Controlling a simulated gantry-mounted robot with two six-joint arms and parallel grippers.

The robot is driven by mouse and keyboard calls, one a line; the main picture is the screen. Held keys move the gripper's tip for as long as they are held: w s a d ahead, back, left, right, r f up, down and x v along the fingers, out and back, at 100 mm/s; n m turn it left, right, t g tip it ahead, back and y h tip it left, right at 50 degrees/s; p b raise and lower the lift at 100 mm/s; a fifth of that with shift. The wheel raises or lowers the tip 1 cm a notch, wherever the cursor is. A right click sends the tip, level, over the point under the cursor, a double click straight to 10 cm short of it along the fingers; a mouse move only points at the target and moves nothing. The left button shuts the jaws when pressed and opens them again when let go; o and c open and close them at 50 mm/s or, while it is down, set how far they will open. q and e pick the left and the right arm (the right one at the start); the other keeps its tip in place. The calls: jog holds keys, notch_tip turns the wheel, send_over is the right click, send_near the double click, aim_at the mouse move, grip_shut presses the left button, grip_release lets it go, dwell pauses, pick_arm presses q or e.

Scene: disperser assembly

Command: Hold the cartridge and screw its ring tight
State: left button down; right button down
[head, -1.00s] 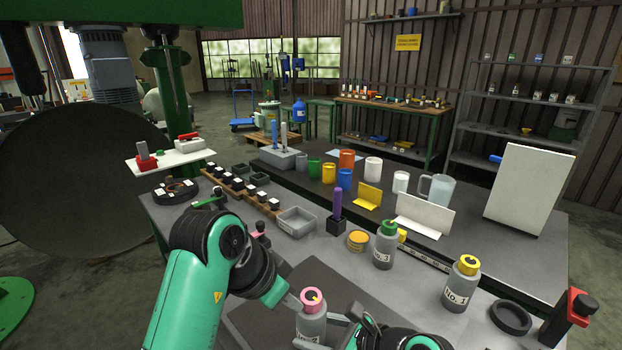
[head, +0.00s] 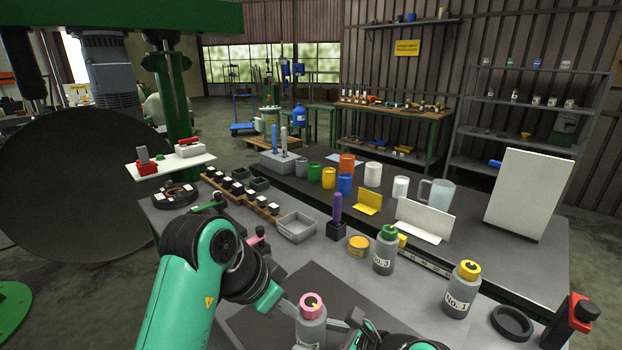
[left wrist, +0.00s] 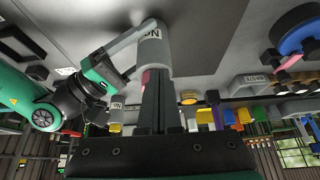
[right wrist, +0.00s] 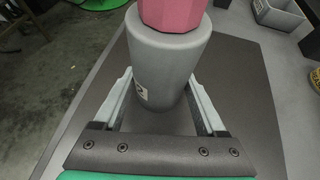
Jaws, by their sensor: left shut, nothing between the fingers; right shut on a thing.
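The cartridge (head: 311,328) is a grey bottle with a white label, upright over the dark mat at the front of the bench. Its pink ring (head: 312,304) sits on top. My right gripper (right wrist: 160,105) is shut on the grey body, a finger on each side. My left gripper (head: 294,303) is shut and empty, with its fingertips close to the left side of the ring. In the left wrist view the shut fingers (left wrist: 160,95) point at the cartridge (left wrist: 153,50) and partly hide the ring. I cannot tell whether they touch it.
A green-ringed bottle (head: 385,252) and a yellow-ringed bottle (head: 461,290) stand to the right. A purple tool in a black holder (head: 336,230), an orange-yellow tin (head: 358,246) and a grey bin (head: 296,227) stand behind. The dark mat (head: 262,325) has bare room.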

pick_arm(q)
notch_tip(320, 180, up, 6)
jog(key=shift+f, duration=0.1)
dwell(0.4)
jog(key=shift+s+d+f, duration=0.1)
jog(key=shift+s+f, duration=0.05)
jog(key=shift+f, duration=0.85)
jog(key=shift+s+d+f, duration=0.15)
jog(key=shift+s+f, duration=0.05)
jog(key=shift+f, duration=0.85)
jog(key=shift+s+d+f, duration=0.1)
jog(key=shift+s+f, duration=0.05)
jog(key=shift+f, duration=0.85)
jog(key=shift+w+d, duration=0.3)
jog(key=shift+w+a, duration=0.1)
jog(key=shift+a, duration=0.15)
